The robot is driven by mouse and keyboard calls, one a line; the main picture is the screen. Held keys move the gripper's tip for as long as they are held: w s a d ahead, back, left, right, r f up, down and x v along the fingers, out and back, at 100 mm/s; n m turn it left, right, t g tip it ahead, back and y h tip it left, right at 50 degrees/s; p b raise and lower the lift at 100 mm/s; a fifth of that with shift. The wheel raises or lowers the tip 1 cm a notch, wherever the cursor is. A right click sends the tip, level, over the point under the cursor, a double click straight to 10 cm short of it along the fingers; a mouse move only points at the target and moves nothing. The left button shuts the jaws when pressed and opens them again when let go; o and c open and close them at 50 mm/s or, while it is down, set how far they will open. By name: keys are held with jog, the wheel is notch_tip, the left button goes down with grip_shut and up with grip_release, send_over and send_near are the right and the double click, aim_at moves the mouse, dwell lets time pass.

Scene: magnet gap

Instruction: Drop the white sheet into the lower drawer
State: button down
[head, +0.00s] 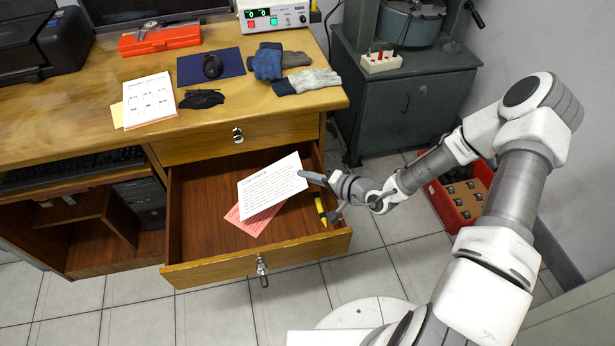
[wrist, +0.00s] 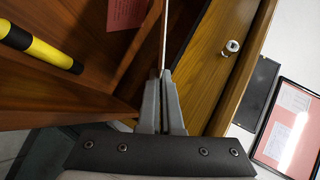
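The white sheet (head: 270,186), printed with lines of text, is held by its right edge in my gripper (head: 309,177). It is tilted over the open lower drawer (head: 215,270). In the wrist view the sheet (wrist: 164,38) shows edge-on as a thin pale strip between the shut fingertips of my gripper (wrist: 161,80). The lower drawer is pulled out and has a brown wooden inside. Part of its floor is hidden behind the sheet.
A pink sheet (head: 254,220) and a yellow-and-black pen-like thing (head: 321,210) lie in the drawer. The upper drawer (head: 200,144) is shut. Gloves (head: 306,81), a mouse (head: 212,66) and a printed page (head: 149,99) are on the desk. A red crate (head: 442,207) stands right.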

jog(key=shift+f+b, duration=0.5)
jog(key=shift+f, duration=0.1)
jog(key=c, duration=1.1)
grip_release()
jog(key=shift+r, duration=0.2)
jog(key=p+v, duration=0.1)
jog(key=v, duration=0.3)
jog(key=p+v, duration=0.1)
jog(key=v, duration=0.3)
jog(key=p+v, duration=0.1)
jog(key=v, duration=0.3)
jog(key=shift+r+p, duration=0.4)
jog(key=shift+r, duration=0.1)
